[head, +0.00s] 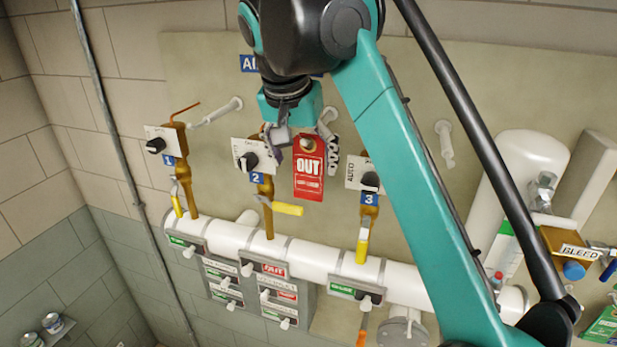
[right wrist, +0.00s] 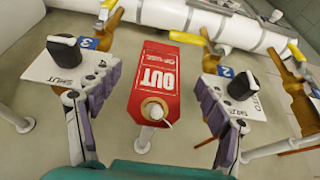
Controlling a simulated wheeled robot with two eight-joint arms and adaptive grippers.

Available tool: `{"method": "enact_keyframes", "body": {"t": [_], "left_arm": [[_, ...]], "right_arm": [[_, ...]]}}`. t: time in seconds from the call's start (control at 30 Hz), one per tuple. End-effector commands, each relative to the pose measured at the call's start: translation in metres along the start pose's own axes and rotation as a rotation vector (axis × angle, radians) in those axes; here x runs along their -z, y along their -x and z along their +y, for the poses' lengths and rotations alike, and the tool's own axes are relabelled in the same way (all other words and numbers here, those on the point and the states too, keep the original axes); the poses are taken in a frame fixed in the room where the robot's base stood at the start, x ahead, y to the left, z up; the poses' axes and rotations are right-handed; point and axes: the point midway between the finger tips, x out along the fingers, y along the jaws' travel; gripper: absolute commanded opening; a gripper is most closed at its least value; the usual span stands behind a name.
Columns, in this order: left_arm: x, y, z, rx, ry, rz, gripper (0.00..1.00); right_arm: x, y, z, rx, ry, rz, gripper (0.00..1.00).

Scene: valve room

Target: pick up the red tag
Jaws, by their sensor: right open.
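The red tag (head: 309,180), marked OUT, hangs on a pale peg on the board between valves 2 and 3. It also shows in the right wrist view (right wrist: 157,80), with the peg's end through its hole. My right gripper (head: 304,140) is open at the tag's upper end. In the right wrist view my right gripper's (right wrist: 156,88) two grey-purple fingers stand on either side of the tag, with a gap on both sides. My left gripper is not in view.
Valve 2's black knob (head: 247,161) and valve 3's black knob (head: 370,181) flank the tag closely. A white pipe (head: 313,258) with yellow-handled valves runs below. An empty white peg (head: 444,140) sticks out at the right.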

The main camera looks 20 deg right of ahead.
Motion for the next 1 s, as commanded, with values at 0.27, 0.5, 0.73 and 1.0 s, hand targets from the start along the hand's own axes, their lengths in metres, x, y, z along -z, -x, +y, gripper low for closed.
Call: {"method": "enact_keyframes", "body": {"t": [0.27,0.5,0.73,1.0], "left_arm": [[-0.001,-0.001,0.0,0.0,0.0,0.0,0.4],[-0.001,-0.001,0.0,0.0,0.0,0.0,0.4],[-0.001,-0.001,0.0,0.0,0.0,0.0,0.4],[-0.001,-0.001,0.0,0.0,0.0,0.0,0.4]], "right_arm": [[0.0,-0.037,0.001,0.0,-0.001,0.0,0.78],[0.0,-0.059,0.001,0.001,0.002,0.0,0.78],[0.0,-0.059,0.001,0.001,0.002,0.0,0.67],[0.0,-0.059,0.001,0.001,0.002,0.0,0.36]]}}
